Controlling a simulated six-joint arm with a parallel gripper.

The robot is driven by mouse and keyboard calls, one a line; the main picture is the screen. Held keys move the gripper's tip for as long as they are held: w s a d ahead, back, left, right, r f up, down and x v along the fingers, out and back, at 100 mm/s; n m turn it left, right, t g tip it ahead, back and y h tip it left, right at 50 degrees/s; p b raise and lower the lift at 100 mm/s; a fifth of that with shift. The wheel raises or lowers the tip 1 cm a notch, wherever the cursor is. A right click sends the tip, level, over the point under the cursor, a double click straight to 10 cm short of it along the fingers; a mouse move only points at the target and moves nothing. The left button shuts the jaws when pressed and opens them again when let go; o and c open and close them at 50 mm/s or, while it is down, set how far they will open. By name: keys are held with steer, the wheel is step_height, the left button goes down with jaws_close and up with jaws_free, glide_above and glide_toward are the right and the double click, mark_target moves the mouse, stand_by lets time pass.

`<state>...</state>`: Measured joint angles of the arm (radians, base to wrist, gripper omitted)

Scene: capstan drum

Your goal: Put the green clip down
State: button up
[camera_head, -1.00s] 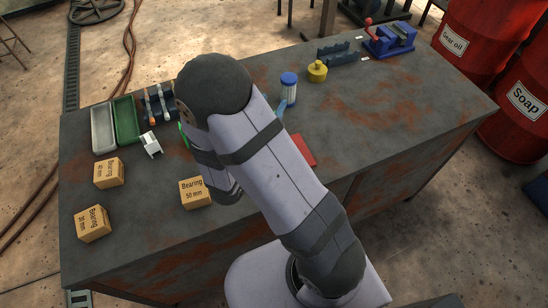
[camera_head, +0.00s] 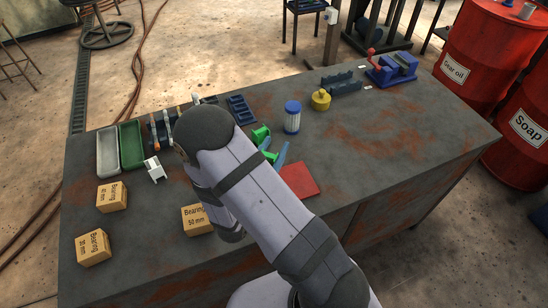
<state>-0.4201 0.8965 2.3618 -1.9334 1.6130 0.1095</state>
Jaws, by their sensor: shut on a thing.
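The green clip (camera_head: 261,136) shows just right of my arm's upper link in the head view, partly covered by it. Green parts show at two spots beside the link. A blue slender piece (camera_head: 281,155) lies right beside the green, and I cannot tell whether they touch. My gripper is hidden behind my own arm, so its jaws and their hold on the clip cannot be seen. I cannot tell whether the clip touches the table (camera_head: 400,160).
A red flat square (camera_head: 299,180), a blue-and-white bottle (camera_head: 292,117) and a yellow pot (camera_head: 321,100) stand nearby. A dark blue slotted block (camera_head: 241,109) is behind. Bearing boxes (camera_head: 112,197), a green tray (camera_head: 131,145) and a grey tray (camera_head: 108,150) are left.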

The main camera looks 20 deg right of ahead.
steer(key=shift+f, duration=2.1)
steer(key=shift+f, duration=0.2)
steer(key=o, duration=1)
steer(key=shift+r, duration=0.2)
steer(key=shift+s+a, duration=0.1)
steer(key=b+v, duration=0.2)
steer(key=v, duration=0.9)
steer(key=shift+s+a, duration=0.25)
steer(key=shift+s, duration=0.05)
